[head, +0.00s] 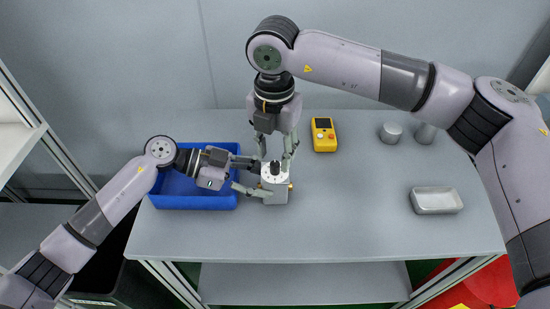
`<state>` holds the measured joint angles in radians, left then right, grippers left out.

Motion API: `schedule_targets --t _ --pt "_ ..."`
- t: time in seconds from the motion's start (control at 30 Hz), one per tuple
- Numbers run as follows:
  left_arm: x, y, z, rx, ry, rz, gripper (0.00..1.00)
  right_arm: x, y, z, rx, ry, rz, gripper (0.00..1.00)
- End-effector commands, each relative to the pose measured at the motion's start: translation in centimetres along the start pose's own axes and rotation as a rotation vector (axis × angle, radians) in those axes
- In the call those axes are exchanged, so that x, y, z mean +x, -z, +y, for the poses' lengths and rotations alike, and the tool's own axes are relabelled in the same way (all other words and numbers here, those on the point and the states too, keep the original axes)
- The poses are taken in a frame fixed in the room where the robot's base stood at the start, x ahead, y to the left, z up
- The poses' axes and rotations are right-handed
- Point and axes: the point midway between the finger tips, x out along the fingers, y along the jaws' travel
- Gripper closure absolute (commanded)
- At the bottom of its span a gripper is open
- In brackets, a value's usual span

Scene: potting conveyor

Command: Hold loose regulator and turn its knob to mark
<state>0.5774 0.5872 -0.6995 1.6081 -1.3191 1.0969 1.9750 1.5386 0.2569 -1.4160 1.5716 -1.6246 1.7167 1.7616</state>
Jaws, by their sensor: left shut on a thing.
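The regulator (275,190) is a small grey block with a white dial face on top, a black knob (274,168) and brass-coloured fittings at its side. It stands upright on the table, left of the middle. My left gripper (251,176) reaches in from the left and is shut on the regulator's body. My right gripper (276,152) points down from above, its fingers spread apart on either side over the knob. The fingertips look just above the dial, and I cannot tell whether they touch the knob. The mark on the dial is too small to make out.
A blue bin (196,202) stands close by on the left, under my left forearm. A yellow handheld device (324,134) lies behind to the right. Two grey cylinders (391,133) and a metal tray (437,200) are at the right. The table's middle front (330,225) is clear.

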Motion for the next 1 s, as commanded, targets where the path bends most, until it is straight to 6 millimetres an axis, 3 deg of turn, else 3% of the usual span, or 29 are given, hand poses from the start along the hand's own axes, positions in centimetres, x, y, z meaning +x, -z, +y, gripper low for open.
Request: schedule_targets --t 0.2,0.4,0.9,0.93,1.0 --pt "0.0 -0.2 0.0 0.0 0.0 -0.003 0.72 -4.9 0.0 0.1 0.001 -0.003 -0.003 0.62" --pt "0.0 -0.2 0.0 0.0 0.0 -0.003 0.72 -7.8 0.0 0.0 0.0 -0.001 -0.001 0.62" --pt "0.0 -0.1 0.0 0.0 -0.001 -0.002 0.72 -8.7 0.0 0.0 -0.001 0.0 0.001 0.62" --pt "0.0 -0.1 0.0 0.0 -0.001 -0.002 0.5 -8.7 0.0 0.0 -0.001 0.0 0.001 0.62" --pt "0.0 -0.1 0.0 0.0 -0.001 -0.002 0.46 -8.7 0.0 0.0 -0.001 0.0 0.001 0.62"
